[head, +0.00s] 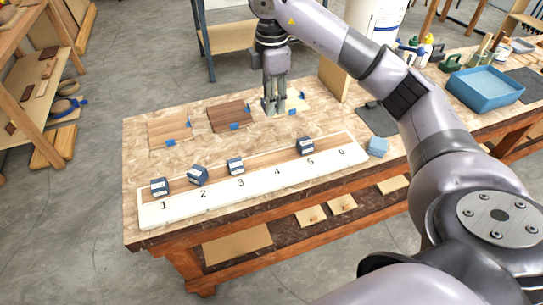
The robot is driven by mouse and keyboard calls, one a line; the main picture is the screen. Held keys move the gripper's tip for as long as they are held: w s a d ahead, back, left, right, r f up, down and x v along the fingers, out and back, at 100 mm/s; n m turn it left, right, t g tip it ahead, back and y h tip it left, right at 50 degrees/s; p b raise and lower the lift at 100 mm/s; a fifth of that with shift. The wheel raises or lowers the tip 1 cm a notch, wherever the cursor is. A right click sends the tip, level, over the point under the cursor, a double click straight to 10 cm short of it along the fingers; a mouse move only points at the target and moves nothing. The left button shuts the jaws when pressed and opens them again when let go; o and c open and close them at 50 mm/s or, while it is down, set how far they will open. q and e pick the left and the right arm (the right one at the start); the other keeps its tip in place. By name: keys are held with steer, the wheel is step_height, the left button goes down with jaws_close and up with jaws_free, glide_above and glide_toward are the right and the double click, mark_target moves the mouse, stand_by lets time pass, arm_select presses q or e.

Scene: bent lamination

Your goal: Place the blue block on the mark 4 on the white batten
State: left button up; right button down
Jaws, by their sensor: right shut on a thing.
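The white batten (258,192) lies along the table's front edge, with printed marks 1 to 6 from left to right. Dark blue blocks with pale labels stand behind mark 1 (160,186), mark 2 (197,175), mark 3 (235,165) and mark 5 (305,145). The one at 2 is turned askew. No block stands at mark 4 (277,171) or 6. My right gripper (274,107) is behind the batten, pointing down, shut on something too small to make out. My left gripper is out of view.
Thin wooden boards with blue tape lie at the back: a light one (168,130), a dark one (229,116) and a pale one (297,101) beside my right gripper. A blue tray (484,88) and bottles stand at the right. My right arm crosses the right side.

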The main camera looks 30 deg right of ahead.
steer(key=b, duration=0.1)
glide_above(272, 160)
step_height(272, 160, down, 8)
steer(key=r, duration=0.1)
step_height(272, 160, down, 6)
steer(key=shift+w+f+p, duration=0.1)
steer(key=shift+f+p, duration=0.15)
steer(key=shift+p, duration=0.15)
step_height(272, 160, down, 5)
steer(key=shift+f, duration=0.15)
steer(key=c, duration=1.1)
jaws_free()
